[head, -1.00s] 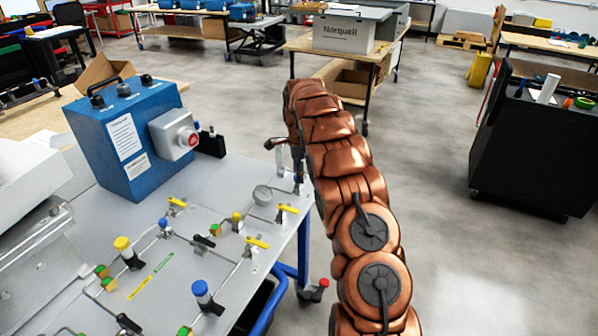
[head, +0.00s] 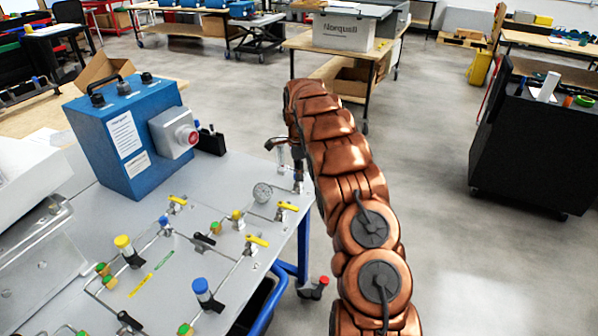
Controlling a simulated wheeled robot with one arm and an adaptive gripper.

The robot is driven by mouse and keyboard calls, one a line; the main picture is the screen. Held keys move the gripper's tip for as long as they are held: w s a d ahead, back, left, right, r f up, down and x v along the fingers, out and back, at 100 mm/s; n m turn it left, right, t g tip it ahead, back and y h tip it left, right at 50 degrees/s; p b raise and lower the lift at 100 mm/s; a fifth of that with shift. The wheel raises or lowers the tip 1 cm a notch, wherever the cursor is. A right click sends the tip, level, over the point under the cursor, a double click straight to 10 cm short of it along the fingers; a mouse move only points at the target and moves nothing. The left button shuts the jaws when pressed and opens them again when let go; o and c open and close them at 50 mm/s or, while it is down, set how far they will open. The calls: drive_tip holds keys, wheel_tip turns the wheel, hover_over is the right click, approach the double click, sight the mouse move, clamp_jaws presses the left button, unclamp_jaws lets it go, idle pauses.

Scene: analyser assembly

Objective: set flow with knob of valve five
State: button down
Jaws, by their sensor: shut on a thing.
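My gripper (head: 283,143) shows only in part at the right edge of the panel (head: 230,172), beside my copper arm. One dark finger-like part sticks out to the left, and the rest is hidden behind the arm. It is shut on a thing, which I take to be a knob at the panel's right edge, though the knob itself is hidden. A pale upright tube (head: 281,157) stands just below the gripper. I cannot read a number on any valve.
A blue box (head: 125,135) with a red button (head: 192,137) stands at the back of the panel. Blue-capped (head: 203,292) and yellow-capped (head: 124,245) valves stand nearer. A black cabinet (head: 530,145) is at the right. The floor between is clear.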

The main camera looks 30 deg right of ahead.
drive_tip(key=shift+f+n+b, duration=0.1)
drive_tip(key=shift+n+b, duration=0.3)
drive_tip(key=shift+w+n+b, duration=0.1)
drive_tip(key=shift+n+b, duration=0.75)
drive_tip(key=shift+n, duration=0.05)
drive_tip(key=n+b, duration=0.2)
drive_tip(key=n, duration=0.2)
drive_tip(key=shift+n, duration=0.3)
drive_tip(key=n+b, duration=0.2)
drive_tip(key=n, duration=0.2)
drive_tip(key=shift+w, duration=0.1)
drive_tip(key=n, duration=0.5)
drive_tip(key=shift+b, duration=0.35)
drive_tip(key=n, duration=0.3)
drive_tip(key=shift+n, duration=0.3)
drive_tip(key=n, duration=0.3)
drive_tip(key=shift+n+b, duration=0.3)
drive_tip(key=shift+n, duration=0.1)
drive_tip(key=n, duration=0.6)
drive_tip(key=shift+a+r, duration=0.15)
drive_tip(key=shift+r, duration=0.1)
drive_tip(key=shift+w, duration=0.1)
